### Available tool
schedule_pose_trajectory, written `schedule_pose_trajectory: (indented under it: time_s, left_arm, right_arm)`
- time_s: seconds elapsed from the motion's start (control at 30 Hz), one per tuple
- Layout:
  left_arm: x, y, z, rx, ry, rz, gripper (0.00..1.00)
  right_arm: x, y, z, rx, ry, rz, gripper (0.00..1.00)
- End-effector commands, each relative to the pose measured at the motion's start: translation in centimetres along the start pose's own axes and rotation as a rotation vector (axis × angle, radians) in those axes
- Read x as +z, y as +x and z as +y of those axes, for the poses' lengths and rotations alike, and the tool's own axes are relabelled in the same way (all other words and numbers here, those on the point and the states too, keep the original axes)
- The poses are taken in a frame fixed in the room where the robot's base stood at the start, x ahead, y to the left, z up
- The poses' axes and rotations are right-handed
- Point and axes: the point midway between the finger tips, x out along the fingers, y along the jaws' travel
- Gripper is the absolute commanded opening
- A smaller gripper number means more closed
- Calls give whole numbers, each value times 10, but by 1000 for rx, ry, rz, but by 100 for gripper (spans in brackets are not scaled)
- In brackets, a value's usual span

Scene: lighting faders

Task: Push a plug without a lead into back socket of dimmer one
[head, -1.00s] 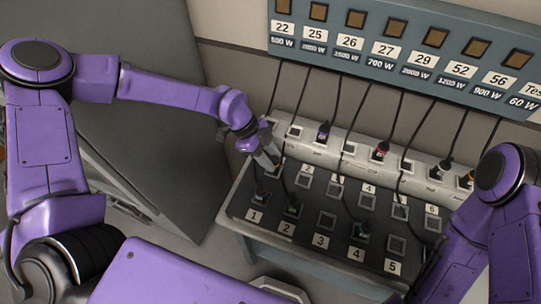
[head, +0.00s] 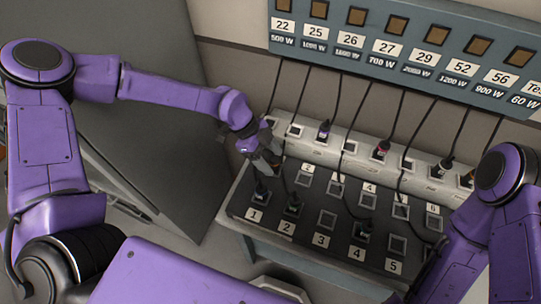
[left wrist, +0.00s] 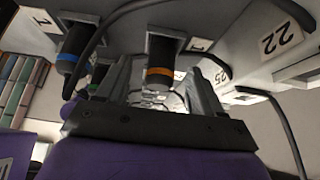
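In the left wrist view an orange-banded dark plug (left wrist: 160,72) stands in a socket beside a plate that seems to read 1. No lead shows at its free end. My left gripper (left wrist: 160,85) has its fingers either side of this plug, with a gap at each side. In the head view my left gripper (head: 267,166) is over the back of the panel (head: 318,248) near dimmer one and hides that socket. A blue-banded plug (left wrist: 72,50) with a lead sits in front socket one, also in the head view (head: 261,192). My right gripper is out of view.
Other plugs with leads stand at front sockets two (head: 293,205) and four (head: 362,232). Hanging leads (head: 333,98) cross the panel. A white socket strip (head: 420,170) runs behind it, below the numbered wall board (head: 400,75). My right arm (head: 470,230) is at the right.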

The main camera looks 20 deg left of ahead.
Motion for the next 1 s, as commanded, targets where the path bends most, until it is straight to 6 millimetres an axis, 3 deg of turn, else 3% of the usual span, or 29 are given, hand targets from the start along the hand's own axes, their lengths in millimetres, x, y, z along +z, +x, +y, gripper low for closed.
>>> schedule_pose_trajectory:
  time_s: [0.27,0.5,0.7,1.0]
  left_arm:
    - [0,-13,-2,-7,-1,2,67]
    - [1,-68,-2,-8,1,3,67]
    - [0,-100,-1,-2,0,1,67]
    - [0,-106,-1,0,0,0,67]
  right_arm:
    - [2,4,0,0,0,0,0]
    - [7,17,-2,0,0,0,0]
    - [9,21,-2,0,0,0,0]
    - [9,21,-2,0,0,0,0]
